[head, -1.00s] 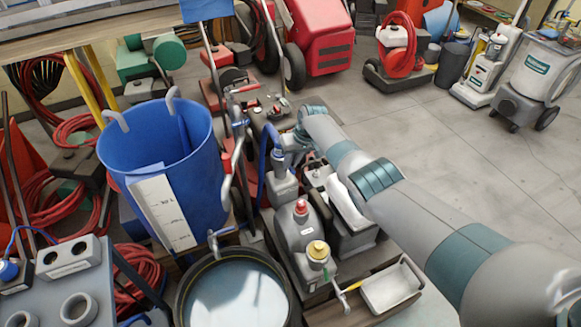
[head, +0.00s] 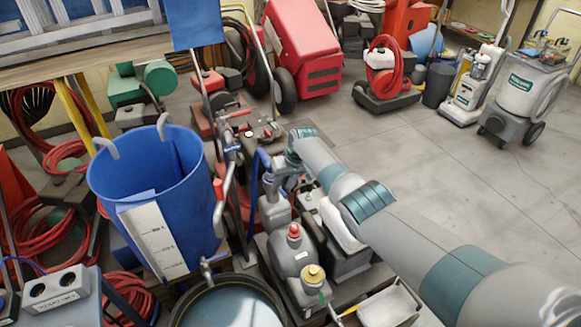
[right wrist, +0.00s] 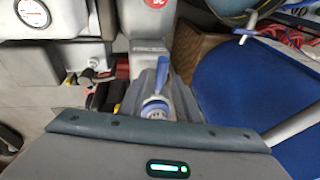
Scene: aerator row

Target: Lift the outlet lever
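A blue lever (right wrist: 162,74) stands upright on a pale blue round hub (right wrist: 155,107) in the right wrist view, just beyond my gripper's housing. I take it for the outlet lever, though no label confirms it. In the head view a curved blue handle (head: 264,158) rises beside a grey container (head: 275,208); I cannot tell whether it is the same part. My right gripper (head: 282,170) is among these fittings at the end of my grey and teal arm. My left gripper is not in view.
A large blue barrel (head: 108,195) stands left of the fittings. A metal tap (head: 207,266) hangs over a dark round tub (head: 181,308). A grey jug with a red cap (head: 293,256) and a shallow tray (head: 388,306) are close to my arm. The floor (head: 430,150) at right is open.

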